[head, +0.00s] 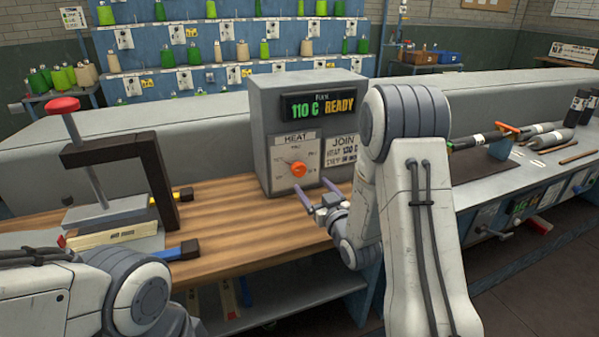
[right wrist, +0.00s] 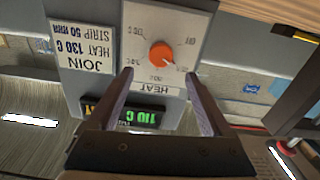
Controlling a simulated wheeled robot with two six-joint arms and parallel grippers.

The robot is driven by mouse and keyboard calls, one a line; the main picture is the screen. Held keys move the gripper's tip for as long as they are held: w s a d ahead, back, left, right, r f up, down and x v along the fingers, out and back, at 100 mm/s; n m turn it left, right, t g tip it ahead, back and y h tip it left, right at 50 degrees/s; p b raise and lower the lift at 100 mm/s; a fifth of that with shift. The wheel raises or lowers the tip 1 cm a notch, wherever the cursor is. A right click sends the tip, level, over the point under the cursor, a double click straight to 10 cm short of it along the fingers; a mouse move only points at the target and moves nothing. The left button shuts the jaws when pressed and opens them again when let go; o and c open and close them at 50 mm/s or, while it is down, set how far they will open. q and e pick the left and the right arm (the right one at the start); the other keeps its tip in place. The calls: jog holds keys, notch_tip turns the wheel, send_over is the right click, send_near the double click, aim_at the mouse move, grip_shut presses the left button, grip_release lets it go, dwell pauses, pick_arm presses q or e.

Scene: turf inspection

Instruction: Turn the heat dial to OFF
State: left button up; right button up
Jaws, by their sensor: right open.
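The heat dial is an orange knob (head: 298,169) on a pale HEAT plate (head: 285,155) on the front of a grey control box (head: 262,100). The box's display (head: 318,105) reads 110 C READY. In the right wrist view the orange knob (right wrist: 162,54) appears upside down, just beyond and between the fingertips; its pointer's exact setting is too small to read surely. My right gripper (head: 316,190) is open and empty, in front of the box and close to the knob, apart from it. It also shows in the right wrist view (right wrist: 160,75). My left gripper is out of view.
A clamp press with a red knob (head: 62,105) and dark frame stands at left on the wooden bench (head: 235,225). A JOIN sign (head: 341,148) is beside the dial. Tubes and tools (head: 500,137) lie on the right bench. Spool racks (head: 160,90) stand behind.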

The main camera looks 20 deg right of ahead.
aim_at(301, 170)
jog(key=w+p, duration=0.1)
jog(key=w, duration=0.9)
jog(key=shift+a+p, duration=0.2)
jog(key=shift+p, duration=0.2)
grip_shut()
jog(key=shift+f+n+b, duration=0.1)
jog(key=shift+n+b, duration=0.6)
jog(key=shift+b, duration=0.3)
jog(key=n+b, duration=0.8)
jog(key=b, duration=0.2)
jog(key=shift+f, duration=0.1)
jog(key=shift+r+n+b, duration=0.2)
jog(key=shift+n+b, duration=0.95)
jog(key=shift+n, duration=0.15)
jog(key=shift+r, duration=0.1)
grip_release()
